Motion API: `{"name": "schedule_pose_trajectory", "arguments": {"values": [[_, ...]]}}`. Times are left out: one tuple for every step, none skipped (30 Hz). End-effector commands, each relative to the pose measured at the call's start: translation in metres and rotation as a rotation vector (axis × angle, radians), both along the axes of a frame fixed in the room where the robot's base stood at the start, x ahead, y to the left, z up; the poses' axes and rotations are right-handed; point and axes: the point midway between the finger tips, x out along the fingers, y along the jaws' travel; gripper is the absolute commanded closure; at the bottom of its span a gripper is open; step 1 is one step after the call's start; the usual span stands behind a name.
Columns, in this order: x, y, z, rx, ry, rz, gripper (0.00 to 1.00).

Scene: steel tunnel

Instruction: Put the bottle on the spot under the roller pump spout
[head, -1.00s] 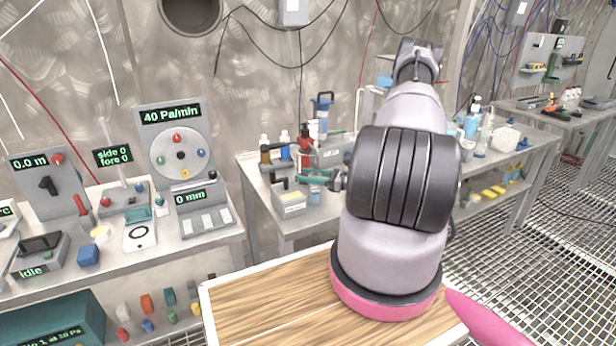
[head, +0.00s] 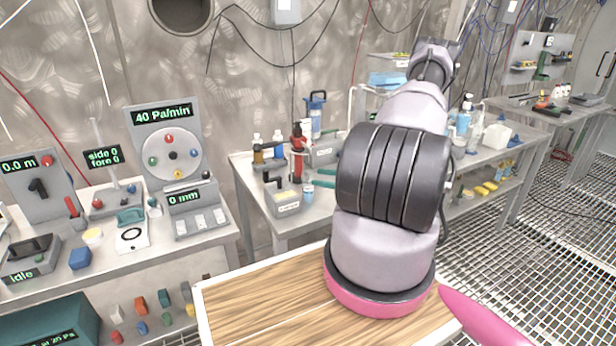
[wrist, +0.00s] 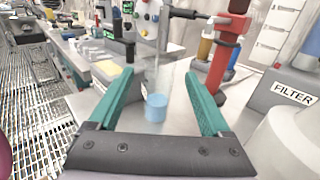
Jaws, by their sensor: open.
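A clear bottle with blue liquid in its bottom (wrist: 155,106) stands upright on the steel bench in the wrist view. It shows small in the head view (head: 308,191), just left of my gripper. My gripper (wrist: 158,78) is open, with its teal fingers on either side of the bottle in the picture. I cannot tell whether either finger touches it. In the head view my gripper (head: 318,178) reaches left over the bench. A red post (wrist: 228,55) with a black sideways arm stands behind the bottle. I cannot tell for sure which device is the roller pump, and no marked spot is clear.
A grey box with a yellow top (head: 287,203) sits left of the bottle. A grey block marked FILTER (wrist: 290,95) stands close at the right in the wrist view. Brown and blue bottles (head: 267,150) stand behind. A wooden-topped surface (head: 265,305) lies in front.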

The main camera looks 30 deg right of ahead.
Motion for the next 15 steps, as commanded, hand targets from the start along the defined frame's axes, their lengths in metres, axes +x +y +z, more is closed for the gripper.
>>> {"name": "schedule_pose_trajectory", "arguments": {"values": [[-0.007, -0.009, 0.0, -0.001, -0.001, -0.003, 0.18], [-0.01, -0.013, 0.0, 0.0, 0.0, -0.003, 0.18], [-0.015, -0.017, 0.001, 0.001, -0.001, -0.002, 0.18], [-0.018, -0.02, 0.001, 0.001, -0.001, -0.003, 0.18], [-0.02, -0.023, 0.001, 0.001, -0.001, -0.002, 0.18], [-0.023, -0.026, 0.001, 0.001, -0.001, -0.001, 0.18], [-0.025, -0.027, 0.001, 0.001, -0.001, -0.001, 0.18], [-0.026, -0.029, 0.001, 0.001, -0.001, -0.001, 0.18], [-0.028, -0.03, 0.001, 0.0, 0.0, 0.0, 0.18], [-0.029, -0.031, 0.001, 0.0, 0.0, 0.0, 0.18], [-0.03, -0.032, 0.001, 0.0, 0.0, 0.001, 0.18], [-0.03, -0.032, 0.001, 0.0, 0.0, 0.001, 0.18], [-0.03, -0.032, 0.001, -0.001, -0.001, 0.002, 0.18], [-0.03, -0.032, 0.003, -0.004, -0.002, 0.006, 0.18], [-0.029, -0.03, 0.006, -0.013, -0.004, 0.017, 0.18]]}}
